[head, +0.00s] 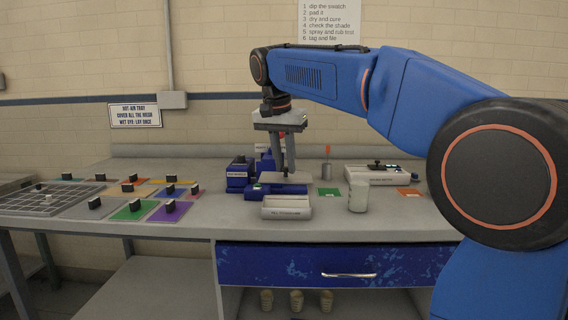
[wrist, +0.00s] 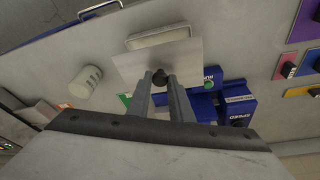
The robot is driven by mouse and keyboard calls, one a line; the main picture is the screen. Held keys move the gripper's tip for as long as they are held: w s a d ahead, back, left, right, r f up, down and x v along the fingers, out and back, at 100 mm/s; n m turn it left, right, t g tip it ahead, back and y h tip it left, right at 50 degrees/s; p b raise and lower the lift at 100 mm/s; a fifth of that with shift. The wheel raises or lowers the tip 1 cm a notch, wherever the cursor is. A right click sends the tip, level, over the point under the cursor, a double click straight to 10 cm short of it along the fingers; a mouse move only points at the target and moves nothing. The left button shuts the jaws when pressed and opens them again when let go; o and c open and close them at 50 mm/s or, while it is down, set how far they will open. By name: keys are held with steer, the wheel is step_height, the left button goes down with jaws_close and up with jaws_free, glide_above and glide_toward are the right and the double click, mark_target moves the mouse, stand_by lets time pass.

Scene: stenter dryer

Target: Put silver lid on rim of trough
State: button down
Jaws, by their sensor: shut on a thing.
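The silver lid is a flat pale rectangular plate (wrist: 172,55) with a black knob (wrist: 160,78). My gripper (wrist: 161,86) is shut on that knob, and the plate looks about level. In the head view my gripper (head: 285,172) points down with the lid (head: 279,178) beneath it, over a blue machine base (head: 266,190). A light grey box (head: 286,208) with a front label stands just in front of it; its far side is partly covered by the lid in the wrist view. I cannot tell surely which is the trough, nor whether the lid touches anything.
A blue control box (head: 238,175) stands left of the lid. Coloured plates with black knobs (head: 133,208) and a wire tray (head: 45,199) lie left.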

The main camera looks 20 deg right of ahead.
mark_target(285, 178)
steer(key=shift+d+f, duration=0.1)
steer(key=shift+d, duration=0.05)
steer(key=shift+f, duration=3.25)
steer(key=c, duration=1.5)
jaws_free()
